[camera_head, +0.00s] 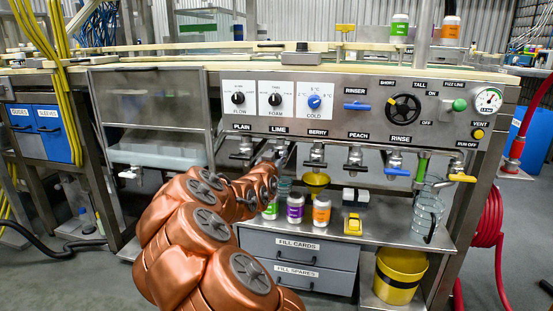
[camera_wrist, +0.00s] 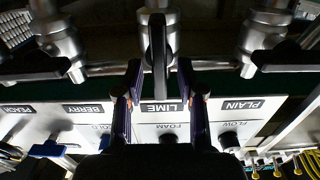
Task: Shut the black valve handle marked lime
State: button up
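The black lime valve handle (camera_wrist: 158,48) is in the wrist view, which is upside down. It stands straight up and down in the picture, above the LIME label (camera_wrist: 160,107). My gripper (camera_wrist: 160,75) is open, with one finger on each side of the handle's lower end. A narrow gap seems to show on both sides; I cannot tell if either finger touches. In the head view the LIME label (camera_head: 279,129) is clear on the panel, but my arm and gripper partly hide the valve below it.
Below, a shelf holds a purple-labelled bottle (camera_head: 295,208), an orange-labelled bottle (camera_head: 321,210) and a yellow funnel (camera_head: 316,181) higher up.

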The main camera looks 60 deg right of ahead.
jog(key=shift+d, duration=0.15)
jog(key=shift+c, duration=0.3)
grip_shut()
